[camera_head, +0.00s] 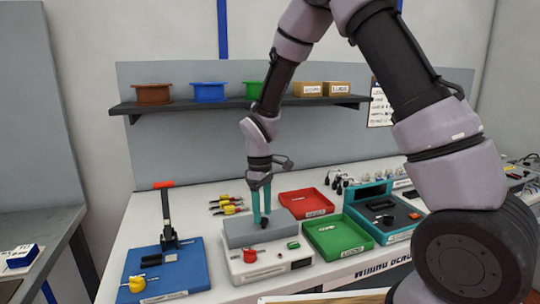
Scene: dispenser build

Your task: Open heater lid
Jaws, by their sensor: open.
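The heater (270,262) is a white box with a red knob and a green button on its front part. Its grey lid (240,231) lies flat over the back part and looks closed. A small black handle or knob (264,222) shows at the lid's right side. My gripper (261,218) points straight down at the lid with its two teal fingers apart, beside the black part. I cannot tell whether the fingertips touch the lid or the black part.
A blue base with a red-handled lever press (168,222) stands to the left. A red tray (306,203) and a green tray (337,236) lie to the right, beside a teal fixture (385,212). Yellow-handled tools (228,205) lie behind. A shelf (240,103) with spools hangs above.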

